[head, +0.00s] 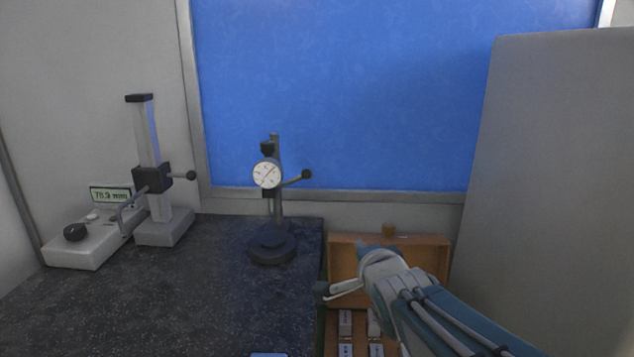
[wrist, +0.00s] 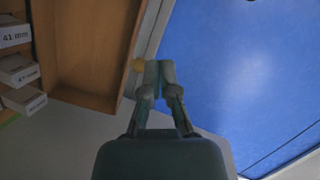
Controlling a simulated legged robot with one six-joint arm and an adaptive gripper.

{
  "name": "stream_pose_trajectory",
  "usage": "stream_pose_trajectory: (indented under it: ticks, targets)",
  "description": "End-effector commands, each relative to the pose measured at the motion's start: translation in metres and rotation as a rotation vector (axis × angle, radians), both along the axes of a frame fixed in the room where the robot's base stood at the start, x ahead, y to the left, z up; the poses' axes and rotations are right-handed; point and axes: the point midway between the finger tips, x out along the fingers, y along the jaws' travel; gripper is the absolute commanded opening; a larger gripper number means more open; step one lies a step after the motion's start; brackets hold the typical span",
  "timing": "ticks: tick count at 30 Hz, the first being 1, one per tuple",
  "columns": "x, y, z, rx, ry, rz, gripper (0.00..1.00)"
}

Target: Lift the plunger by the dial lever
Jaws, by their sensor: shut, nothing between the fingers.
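The dial gauge (head: 267,174) with a white round face is mounted on a dark stand (head: 272,246) on the black speckled table. Its lever (head: 298,179) sticks out to the right and ends in a dark ball knob. The plunger under the dial is too small to make out clearly. My gripper (head: 322,292) is in front of the stand and to its right, lower in the picture, beside the table's right edge and apart from the gauge. In the wrist view my gripper (wrist: 160,66) has its fingertips together with nothing between them. The gauge does not show there.
A height gauge (head: 150,180) with a digital display stands at the table's left. An open wooden case (head: 343,258) with labelled blocks (head: 346,322) lies right of the table, under my arm; its blocks also show in the wrist view (wrist: 18,70). A grey panel (head: 550,180) stands at right.

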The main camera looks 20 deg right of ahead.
Motion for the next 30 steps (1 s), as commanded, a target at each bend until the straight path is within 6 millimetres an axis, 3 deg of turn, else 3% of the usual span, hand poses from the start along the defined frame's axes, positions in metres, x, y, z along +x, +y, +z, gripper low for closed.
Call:
stream_pose_trajectory:
  ticks: [6, 12, 20, 30]
  targets:
    - [0.038, -0.007, 0.023, 0.349, -0.240, 0.004, 0.00]
    - [0.054, -0.008, 0.038, 0.591, -0.369, 0.061, 0.00]
    - [0.069, -0.007, 0.043, 0.647, -0.393, 0.081, 0.00]
    - [0.128, -0.005, 0.049, 0.646, -0.391, 0.080, 0.00]
